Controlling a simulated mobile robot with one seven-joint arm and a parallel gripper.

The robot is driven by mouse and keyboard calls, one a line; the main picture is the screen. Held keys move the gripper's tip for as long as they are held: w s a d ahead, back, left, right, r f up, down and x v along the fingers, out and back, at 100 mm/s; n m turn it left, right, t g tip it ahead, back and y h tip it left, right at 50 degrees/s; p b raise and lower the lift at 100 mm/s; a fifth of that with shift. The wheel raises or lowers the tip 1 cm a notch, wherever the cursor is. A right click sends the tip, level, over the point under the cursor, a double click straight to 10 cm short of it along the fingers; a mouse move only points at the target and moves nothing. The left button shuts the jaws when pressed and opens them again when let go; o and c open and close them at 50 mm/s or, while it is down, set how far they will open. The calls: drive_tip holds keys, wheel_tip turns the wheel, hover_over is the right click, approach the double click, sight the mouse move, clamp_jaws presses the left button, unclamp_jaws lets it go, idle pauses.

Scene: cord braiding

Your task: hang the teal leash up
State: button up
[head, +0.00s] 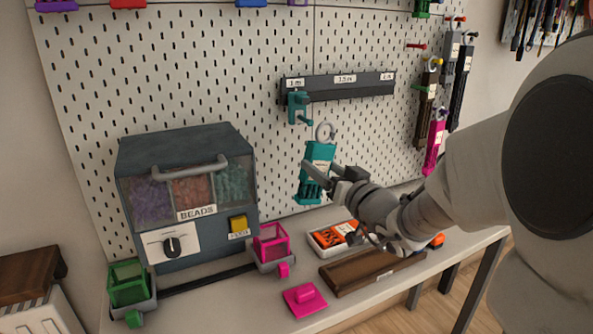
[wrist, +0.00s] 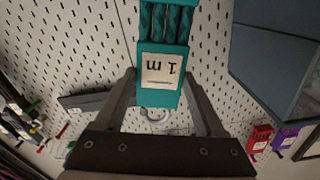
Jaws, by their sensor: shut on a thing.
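The teal leash (head: 315,188) is a bundle with a pale ring at its top, held upright in front of the pegboard. My gripper (head: 328,174) is shut on it from the right. In the wrist view the leash (wrist: 163,92) is upside down between my fingers, with a "1 m" label and its ring (wrist: 154,115) towards the palm. Red (head: 416,45) and yellow (head: 436,61) pegs stick out at the right of the pegboard. Dark and pink leashes (head: 435,140) hang there by rings.
A dark rail (head: 345,88) with length labels and a teal clamp (head: 299,108) is just above the leash. The bead dispenser (head: 185,190) stands left on the bench. A wooden tray (head: 372,272), an orange-filled box (head: 332,238) and pink and green bins are below.

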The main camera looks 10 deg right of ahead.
drive_tip(key=shift+p+x, duration=0.95)
drive_tip(key=shift+x, duration=0.95)
drive_tip(key=shift+w+a+f+b, duration=0.1)
drive_tip(key=shift+w+f+b, duration=0.05)
drive_tip(key=shift+w+b, duration=0.15)
drive_tip(key=shift+b+x, duration=1.45)
drive_tip(key=shift+x, duration=0.65)
drive_tip(key=o, duration=0.9)
drive_tip(key=c, duration=0.7)
drive_tip(key=shift+b, duration=0.85)
drive_tip(key=shift+f+b, duration=0.1)
drive_tip(key=shift+b, duration=0.3)
